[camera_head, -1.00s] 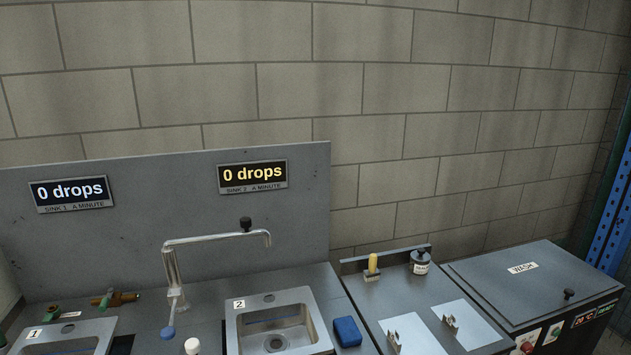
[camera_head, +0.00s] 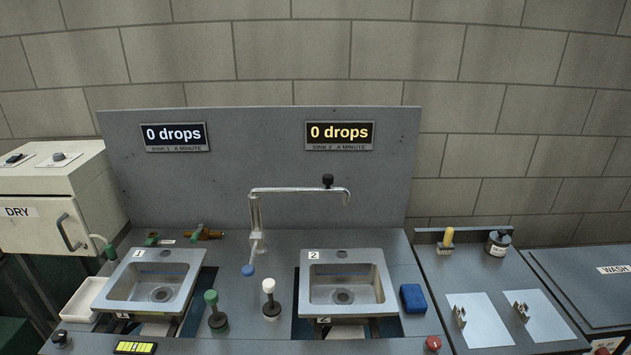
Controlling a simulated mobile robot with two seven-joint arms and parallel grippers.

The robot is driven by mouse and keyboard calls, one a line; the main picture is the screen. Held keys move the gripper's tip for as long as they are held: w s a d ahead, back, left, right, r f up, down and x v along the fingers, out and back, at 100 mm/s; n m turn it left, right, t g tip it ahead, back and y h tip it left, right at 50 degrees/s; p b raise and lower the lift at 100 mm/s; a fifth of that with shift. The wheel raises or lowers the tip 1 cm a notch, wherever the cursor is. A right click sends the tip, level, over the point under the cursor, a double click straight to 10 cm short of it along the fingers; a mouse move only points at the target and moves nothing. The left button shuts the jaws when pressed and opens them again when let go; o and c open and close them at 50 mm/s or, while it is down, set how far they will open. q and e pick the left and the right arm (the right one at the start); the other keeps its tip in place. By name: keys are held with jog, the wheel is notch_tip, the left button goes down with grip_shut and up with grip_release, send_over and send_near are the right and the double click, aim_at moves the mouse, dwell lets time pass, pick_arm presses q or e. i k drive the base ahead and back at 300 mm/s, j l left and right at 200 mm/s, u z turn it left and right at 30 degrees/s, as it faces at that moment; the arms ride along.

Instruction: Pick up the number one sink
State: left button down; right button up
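The number one sink (camera_head: 122,284) is a square steel basin at the left of the counter, with a "1" label on its back rim and a drain in its floor. It sits in a dark opening and looks slightly turned. The number two sink (camera_head: 378,286) sits to its right, with a "2" label. The steel faucet (camera_head: 256,215) stands between them, its spout pointing right over the number two sink. Neither of my grippers is in view.
Green-knobbed (camera_head: 217,313) and white-knobbed (camera_head: 271,300) levers stand between the sinks. A white tray (camera_head: 78,300) lies left of the number one sink, near the DRY cabinet (camera_head: 30,225). A blue sponge (camera_head: 412,298) lies right of the number two sink. A bottle (camera_head: 498,243) stands farther right.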

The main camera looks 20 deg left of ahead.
aim_at(145, 287)
jog(key=u, duration=1.6)
